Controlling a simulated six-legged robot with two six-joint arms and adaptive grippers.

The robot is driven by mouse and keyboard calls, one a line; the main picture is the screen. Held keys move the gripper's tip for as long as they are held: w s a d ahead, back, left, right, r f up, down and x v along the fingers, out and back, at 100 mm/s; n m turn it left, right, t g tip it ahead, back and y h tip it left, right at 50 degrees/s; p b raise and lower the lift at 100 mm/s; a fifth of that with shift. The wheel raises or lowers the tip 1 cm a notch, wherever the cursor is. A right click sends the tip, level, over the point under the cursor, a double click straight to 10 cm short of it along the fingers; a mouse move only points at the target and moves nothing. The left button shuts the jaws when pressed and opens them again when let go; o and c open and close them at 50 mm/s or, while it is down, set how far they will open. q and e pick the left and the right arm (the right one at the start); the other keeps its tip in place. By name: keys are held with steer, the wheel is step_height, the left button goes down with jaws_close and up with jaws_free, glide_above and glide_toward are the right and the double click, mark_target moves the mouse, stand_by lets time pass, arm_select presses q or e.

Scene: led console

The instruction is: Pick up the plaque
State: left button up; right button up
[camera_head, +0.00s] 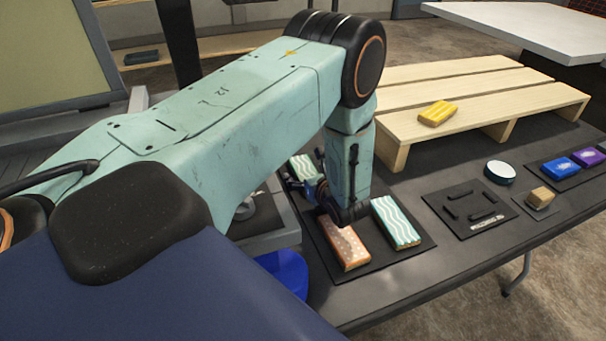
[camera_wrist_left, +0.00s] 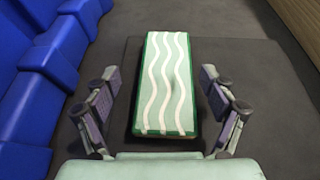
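A green plaque with white wavy lines (camera_wrist_left: 167,85) lies flat on a dark mat (camera_wrist_left: 265,75) in the left wrist view. My left gripper (camera_wrist_left: 165,125) is open, with one finger on each side of the plaque's near end and a gap to each finger. In the head view the left gripper (camera_head: 317,188) is partly hidden by its wrist, beside a partly hidden wavy plaque (camera_head: 301,166). A second wavy plaque (camera_head: 396,222) and an orange dotted plaque (camera_head: 346,246) lie nearer on the mat (camera_head: 400,252). My right gripper is not in view.
A slatted wooden step (camera_head: 455,90) with a yellow block (camera_head: 437,113) stands behind. To the right are a black plate with slots (camera_head: 470,208), a round white-topped puck (camera_head: 499,172) and a small tan block (camera_head: 541,197). Blue bins (camera_wrist_left: 40,95) stand close on the left.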

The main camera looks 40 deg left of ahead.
arm_select(q)
steer(key=shift+w+a+f, duration=0.2)
steer(key=shift+w+f, duration=0.25)
steer(key=shift+c, duration=0.6)
steer(key=shift+w+f, duration=0.15)
steer(key=shift+w, duration=0.05)
steer(key=shift+c, duration=0.8)
steer(key=shift+s+d+r, duration=0.3)
steer(key=shift+s+r, duration=0.45)
steer(key=c, duration=0.4)
steer(key=shift+a+f, duration=0.1)
steer(key=shift+c, duration=0.9)
steer(key=shift+w+a+f, duration=0.1)
steer(key=shift+w+f, duration=0.3)
steer(key=shift+w, duration=0.05)
steer(key=c, duration=0.3)
steer(key=shift+c, duration=0.7)
steer(key=shift+s+r, duration=0.2)
steer(key=shift+r, duration=0.1)
